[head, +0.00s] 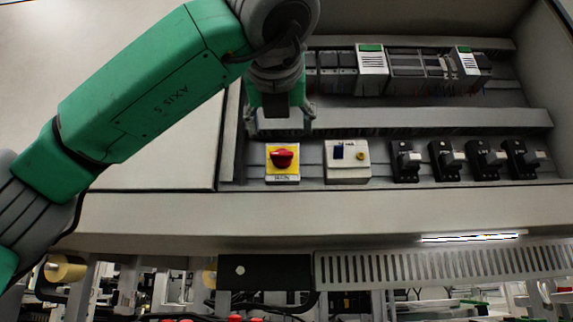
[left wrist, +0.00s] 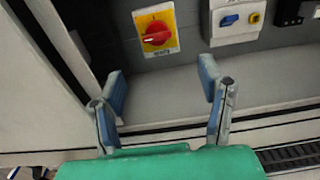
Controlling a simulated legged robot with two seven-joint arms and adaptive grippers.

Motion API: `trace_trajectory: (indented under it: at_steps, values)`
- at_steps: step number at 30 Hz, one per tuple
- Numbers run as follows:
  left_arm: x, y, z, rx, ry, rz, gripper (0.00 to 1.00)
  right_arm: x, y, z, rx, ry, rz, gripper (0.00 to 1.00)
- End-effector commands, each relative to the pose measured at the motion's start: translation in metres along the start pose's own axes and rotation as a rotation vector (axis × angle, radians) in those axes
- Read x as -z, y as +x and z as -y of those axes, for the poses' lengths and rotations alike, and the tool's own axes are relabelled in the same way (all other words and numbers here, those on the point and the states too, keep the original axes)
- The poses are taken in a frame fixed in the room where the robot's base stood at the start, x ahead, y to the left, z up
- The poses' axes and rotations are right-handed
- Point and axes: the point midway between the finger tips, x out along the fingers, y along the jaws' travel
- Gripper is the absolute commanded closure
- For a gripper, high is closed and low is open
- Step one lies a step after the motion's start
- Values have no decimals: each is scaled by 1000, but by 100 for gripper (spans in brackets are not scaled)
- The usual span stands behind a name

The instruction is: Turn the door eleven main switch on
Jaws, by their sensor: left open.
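The main switch is a red rotary knob on a yellow plate (head: 283,158) at the left end of the lower device row in the open cabinet. It also shows in the left wrist view (left wrist: 156,34), near the top, with its handle lying roughly sideways. A label under it is too small to read surely. My left gripper (head: 281,122) hangs over the cabinet just above the switch in the head view, fingers pointing down. In the left wrist view its two fingers (left wrist: 163,88) are spread apart and empty, clear of the knob. My right gripper is not in view.
Right of the switch is a pale box with a blue switch and a yellow button (head: 347,161), then several black breakers with grey levers (head: 405,160). Modules (head: 372,70) line the upper rail. The cabinet's lower edge (head: 330,215) runs below; a slotted duct (head: 440,263) lies under it.

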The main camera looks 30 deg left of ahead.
Motion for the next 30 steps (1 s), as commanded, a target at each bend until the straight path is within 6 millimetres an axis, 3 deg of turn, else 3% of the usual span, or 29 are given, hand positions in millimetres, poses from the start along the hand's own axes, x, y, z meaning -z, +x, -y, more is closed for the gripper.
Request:
trace_trajectory:
  at_steps: [18,24,30]
  values:
    - [-1,116,2,0,3,-3,38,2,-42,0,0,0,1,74]
    - [0,132,1,0,2,-1,38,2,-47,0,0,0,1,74]
    - [1,135,2,0,2,-1,38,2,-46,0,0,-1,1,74]
